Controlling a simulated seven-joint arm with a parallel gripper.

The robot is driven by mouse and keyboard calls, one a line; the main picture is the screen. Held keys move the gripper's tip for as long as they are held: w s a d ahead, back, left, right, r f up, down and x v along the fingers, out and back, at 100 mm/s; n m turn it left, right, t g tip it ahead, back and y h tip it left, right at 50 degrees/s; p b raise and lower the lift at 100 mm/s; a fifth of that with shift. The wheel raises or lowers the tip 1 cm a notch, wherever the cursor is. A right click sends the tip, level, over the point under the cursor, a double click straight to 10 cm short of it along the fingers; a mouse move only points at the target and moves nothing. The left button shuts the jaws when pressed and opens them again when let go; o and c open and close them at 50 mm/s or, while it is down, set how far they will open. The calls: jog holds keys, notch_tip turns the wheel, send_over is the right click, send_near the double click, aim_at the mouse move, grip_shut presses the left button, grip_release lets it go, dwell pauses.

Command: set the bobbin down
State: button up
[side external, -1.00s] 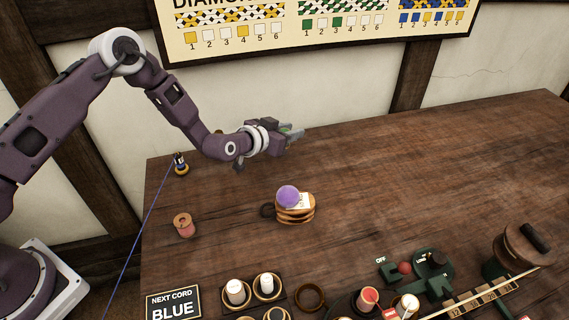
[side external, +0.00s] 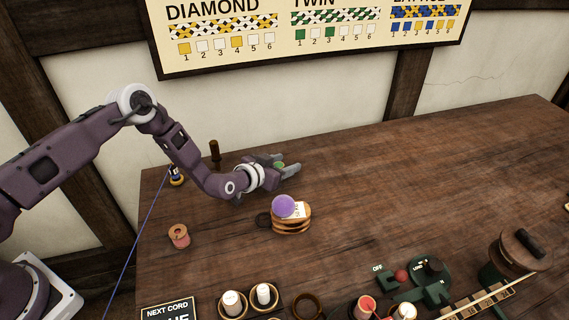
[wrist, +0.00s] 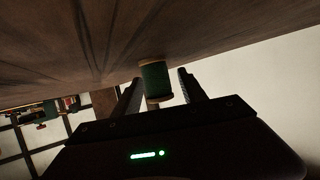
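The bobbin (wrist: 155,80) is wound with dark green thread and has pale wooden ends. In the wrist view it sits between my gripper's two fingers, with a gap beside the right finger; contact with the left finger is unclear. One end appears to meet the tabletop (side external: 400,180). In the side view only a bit of its green shows between the fingers. My gripper (side external: 284,163) is low over the table's back left part, its fingers spread apart around the bobbin. It also shows in the wrist view (wrist: 160,88).
A pink spool (side external: 178,236) is at the left, and a dark upright peg (side external: 215,152) is behind my arm. White bobbins (side external: 232,302) stand at the front. The right back is clear.

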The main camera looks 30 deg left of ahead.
jog(key=shift+s+r, duration=0.1)
jog(key=shift+r, duration=0.1)
jog(key=v, duration=1.1)
jog(key=shift+s+a+r, duration=0.15)
jog(key=shift+s+r, duration=0.05)
jog(key=shift+s, duration=0.15)
jog(key=s+a+r+m+g+y, duration=0.1)
jog(key=s+a+r+g, duration=0.15)
jog(key=r, duration=0.75)
jog(key=s+a+r+g, duration=0.1)
jog(key=s+r, duration=0.3)
jog(key=r, duration=0.6)
jog(key=s+a+r+n+g, duration=0.1)
jog(key=s+r, duration=0.3)
jog(key=s, duration=1)
jog(key=s+a+r+n+g+y, duration=0.1)
jog(key=s+a+r+n+g, duration=0.1)
jog(key=s, duration=1.3)
jog(key=shift+a+r+g+y, duration=0.3)
jog(key=shift+a+r+g, duration=0.3)
jog(key=shift+r, duration=0.25)
